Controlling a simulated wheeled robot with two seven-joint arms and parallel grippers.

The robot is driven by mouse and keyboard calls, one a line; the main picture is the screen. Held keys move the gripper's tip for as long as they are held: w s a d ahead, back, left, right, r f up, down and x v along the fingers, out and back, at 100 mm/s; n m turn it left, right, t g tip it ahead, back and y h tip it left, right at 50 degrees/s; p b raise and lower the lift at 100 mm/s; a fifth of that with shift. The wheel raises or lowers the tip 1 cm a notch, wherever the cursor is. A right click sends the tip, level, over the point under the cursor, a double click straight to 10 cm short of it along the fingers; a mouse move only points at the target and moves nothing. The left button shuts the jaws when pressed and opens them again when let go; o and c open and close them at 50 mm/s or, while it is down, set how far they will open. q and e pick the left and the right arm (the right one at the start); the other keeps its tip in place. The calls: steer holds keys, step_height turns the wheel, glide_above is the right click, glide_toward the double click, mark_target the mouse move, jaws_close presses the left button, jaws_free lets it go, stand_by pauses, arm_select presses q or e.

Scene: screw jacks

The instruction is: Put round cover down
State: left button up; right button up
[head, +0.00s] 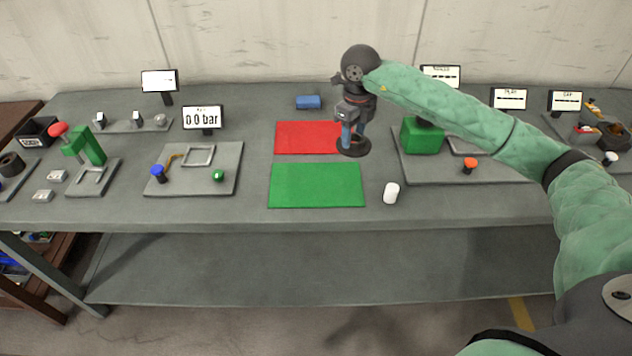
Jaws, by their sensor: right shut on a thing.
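The round cover (354,150) is a dark, flat disc at the right end of the red mat (300,138). My right gripper (352,136) points down over it and is shut on it, with bluish fingers at the disc's middle. The disc overlaps the right part of the red mat in the picture. Whether it touches the table or hangs just above it, I cannot tell. My left gripper is not in view.
A green mat (316,186) lies in front of the red mat, with a white cylinder (391,193) to its right. A blue block (308,102) lies behind. Grey plates with fixtures stand on both sides. My right forearm passes over the right-hand plate (440,174).

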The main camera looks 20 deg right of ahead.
steer(key=a+f+m+p, duration=0.1)
steer(key=a+f+p, duration=0.1)
steer(key=a, duration=0.1)
steer(key=a+f+m+p, duration=0.1)
steer(key=a+f+p, duration=0.1)
steer(key=a, duration=0.1)
steer(key=a+f+m+p, duration=0.1)
steer(key=a+f+p, duration=0.1)
steer(key=a, duration=0.2)
steer(key=shift+s+a, duration=0.1)
steer(key=shift+s, duration=0.15)
steer(key=shift+a+f+p, duration=0.25)
steer(key=shift+p, duration=0.05)
steer(key=shift+f+p, duration=1.15)
steer(key=shift+f, duration=0.85)
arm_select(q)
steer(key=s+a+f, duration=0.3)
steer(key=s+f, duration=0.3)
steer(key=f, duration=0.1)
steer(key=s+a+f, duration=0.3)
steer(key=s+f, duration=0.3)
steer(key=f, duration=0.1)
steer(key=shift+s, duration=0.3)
arm_select(e)
steer(key=shift+d, duration=0.1)
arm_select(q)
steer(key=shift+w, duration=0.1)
